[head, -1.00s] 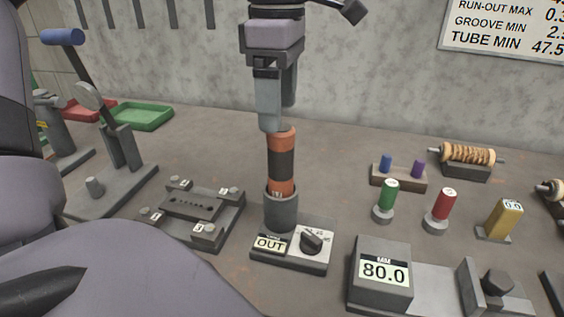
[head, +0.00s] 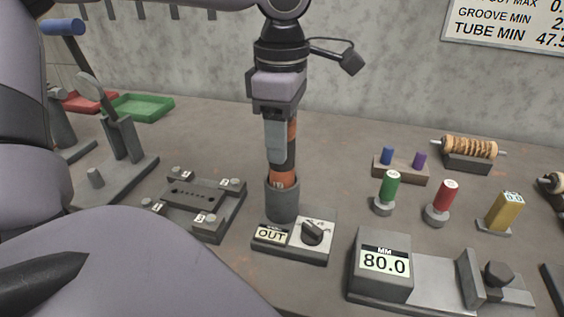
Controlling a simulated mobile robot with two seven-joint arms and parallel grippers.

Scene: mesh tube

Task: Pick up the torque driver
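The torque driver (head: 292,155), with orange and black bands, stands upright in a round grey holder (head: 282,200). My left gripper (head: 277,158) points down from above, with its fingers alongside the upper handle. The near finger covers part of the handle's front left. The far finger is hidden behind the driver, so I cannot tell whether the fingers press on it. The driver's lower end is hidden inside the holder. My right gripper is not in view.
A base with a dial and an "OUT" label (head: 271,235) adjoins the holder. A grey fixture (head: 195,195) lies left, and an "80.0" gauge (head: 383,265) lies right. Green (head: 389,188) and red (head: 446,197) pieces stand farther right. A wall closes the back.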

